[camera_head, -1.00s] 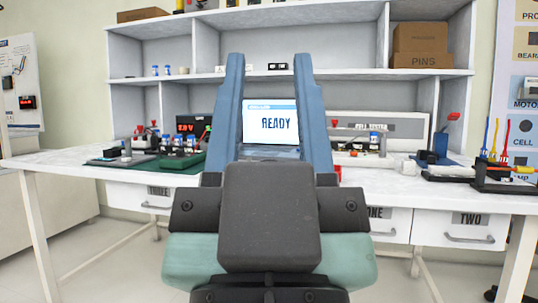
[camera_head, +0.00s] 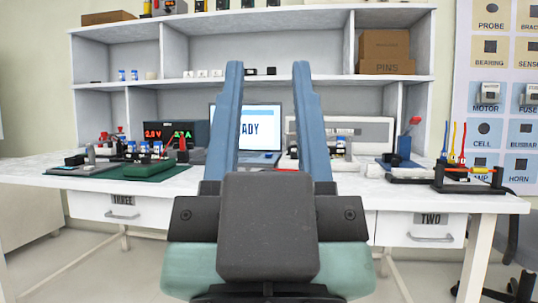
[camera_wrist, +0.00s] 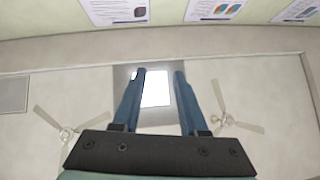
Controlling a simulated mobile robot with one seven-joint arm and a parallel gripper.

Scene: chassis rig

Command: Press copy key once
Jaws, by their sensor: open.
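My gripper (camera_head: 268,75) is open and empty, with its two blue fingers upright in front of the bench in the head view. It also shows in the wrist view (camera_wrist: 159,74), pointing up toward the ceiling. A screen (camera_head: 259,128) on the bench shows partly between and behind the fingers, with the letters "ADY" readable. My left finger hides part of it. A copy key cannot be made out in either view.
The white workbench (camera_head: 345,183) spans the view, with drawers below. At left are a green mat (camera_head: 150,170) and red-digit displays (camera_head: 153,135). At right is a rack with coloured probes (camera_head: 468,178). Shelves hold cardboard boxes (camera_head: 387,67). A parts chart (camera_head: 500,100) hangs at right.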

